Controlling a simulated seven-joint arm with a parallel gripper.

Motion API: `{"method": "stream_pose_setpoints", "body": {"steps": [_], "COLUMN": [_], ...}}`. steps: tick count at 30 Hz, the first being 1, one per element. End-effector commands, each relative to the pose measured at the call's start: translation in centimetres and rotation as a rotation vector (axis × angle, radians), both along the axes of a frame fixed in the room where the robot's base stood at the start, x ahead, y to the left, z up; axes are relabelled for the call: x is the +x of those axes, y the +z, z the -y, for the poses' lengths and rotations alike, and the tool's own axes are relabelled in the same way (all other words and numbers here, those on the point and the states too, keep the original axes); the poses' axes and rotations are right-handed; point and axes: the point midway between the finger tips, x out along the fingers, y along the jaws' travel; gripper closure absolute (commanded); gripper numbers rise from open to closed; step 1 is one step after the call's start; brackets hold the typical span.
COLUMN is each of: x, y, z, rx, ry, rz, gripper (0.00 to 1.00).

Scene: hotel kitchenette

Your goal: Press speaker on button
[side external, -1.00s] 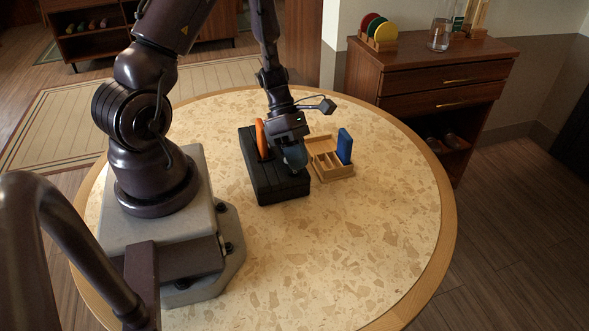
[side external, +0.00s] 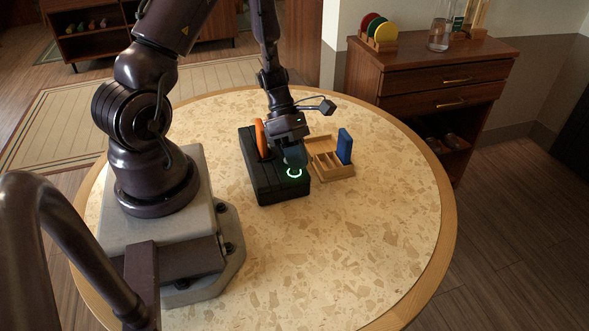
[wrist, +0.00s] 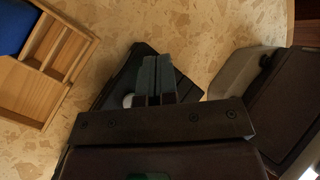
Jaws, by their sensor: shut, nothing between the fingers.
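The speaker is a black ribbed box (side external: 264,181) on the round table, to the right of my base. A ring-shaped light (side external: 294,173) glows pale green on its top, near the right end. My gripper (side external: 296,160) is shut and empty, pointing down just above or at the speaker's top by the ring. Whether the fingertips touch it I cannot tell. In the wrist view my shut fingers (wrist: 155,80) cover part of the black speaker (wrist: 118,84). An orange item (side external: 260,138) stands at the speaker's far left side.
A wooden organizer (side external: 330,168) with compartments stands close to the right of the speaker, with a blue block (side external: 345,146) upright in it. The table's front and right (side external: 360,240) are clear. A wooden cabinet (side external: 430,75) stands behind the table.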

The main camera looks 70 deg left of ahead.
Motion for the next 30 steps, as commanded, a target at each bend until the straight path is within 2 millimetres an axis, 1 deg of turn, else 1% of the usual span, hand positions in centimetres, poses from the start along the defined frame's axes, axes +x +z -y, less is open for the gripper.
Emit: {"method": "stream_pose_setpoints", "body": {"steps": [4, 14, 30], "x": [0.0, 0.0, 0.0], "y": [0.7, 0.9, 6.1], "z": [0.0, 0.0, 0.0], "rx": [0.001, 0.001, 0.001], "ry": [0.0, 0.0, -0.002], "rz": [0.0, 0.0, 0.002], "gripper": [1.0, 1.0, 1.0]}}
